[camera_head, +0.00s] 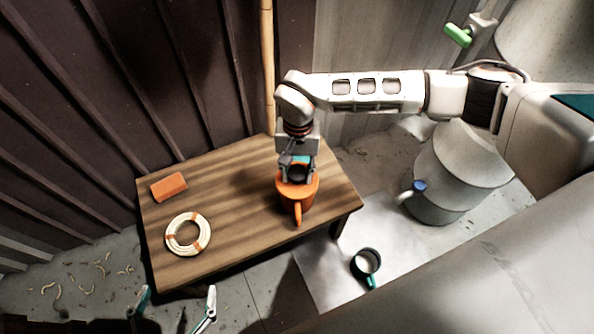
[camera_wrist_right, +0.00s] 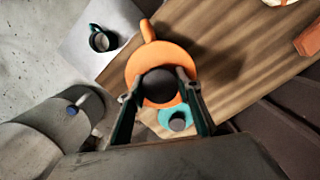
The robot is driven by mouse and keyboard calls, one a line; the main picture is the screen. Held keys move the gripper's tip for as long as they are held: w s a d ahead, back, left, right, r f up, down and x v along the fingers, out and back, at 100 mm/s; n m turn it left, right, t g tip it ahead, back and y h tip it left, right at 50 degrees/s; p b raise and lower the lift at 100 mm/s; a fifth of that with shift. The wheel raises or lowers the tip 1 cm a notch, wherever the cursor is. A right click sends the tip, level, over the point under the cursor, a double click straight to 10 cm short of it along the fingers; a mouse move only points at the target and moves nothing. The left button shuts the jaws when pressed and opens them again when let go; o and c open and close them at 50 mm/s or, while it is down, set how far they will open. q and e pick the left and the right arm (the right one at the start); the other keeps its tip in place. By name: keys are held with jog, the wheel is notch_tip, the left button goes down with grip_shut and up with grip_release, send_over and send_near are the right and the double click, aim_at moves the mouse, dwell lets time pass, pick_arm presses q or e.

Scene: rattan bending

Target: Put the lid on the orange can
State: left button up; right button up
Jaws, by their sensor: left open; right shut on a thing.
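The orange can (camera_head: 298,211) stands at the right end of the wooden table, its handle toward the front. My right gripper (camera_head: 297,178) is over it, shut on the dark round knob of an orange lid (camera_wrist_right: 135,73). In the right wrist view, my right gripper (camera_wrist_right: 158,87) has a finger on each side of the knob. The lid is over the can's top; I cannot tell whether it rests on the rim. My left gripper (camera_head: 178,298) is open and empty at the bottom edge, in front of the table.
A teal lid with a grey knob (camera_wrist_right: 178,121) lies close behind the can. An orange block (camera_head: 169,187) and a pale ring coil (camera_head: 187,235) lie on the table's left (camera_head: 240,240). A dark mug (camera_head: 366,263) and a large grey can (camera_head: 455,175) stand on the floor.

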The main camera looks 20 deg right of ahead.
pick_arm(q)
jog(key=shift+s+f, duration=0.15)
jog(key=shift+s, duration=0.1)
pick_arm(e)
jog(key=shift+f, duration=0.2)
jog(key=shift+f, duration=0.1)
pick_arm(q)
jog(key=shift+s+f, duration=0.15)
jog(key=shift+s, duration=0.05)
pick_arm(e)
jog(key=shift+f, duration=0.15)
pick_arm(q)
jog(key=shift+w, duration=0.15)
pick_arm(e)
jog(key=o, duration=1.8)
pick_arm(q)
jog(key=shift+w, duration=0.1)
pick_arm(e)
jog(key=shift+o, duration=0.2)
pick_arm(q)
jog(key=shift+s, duration=0.25)
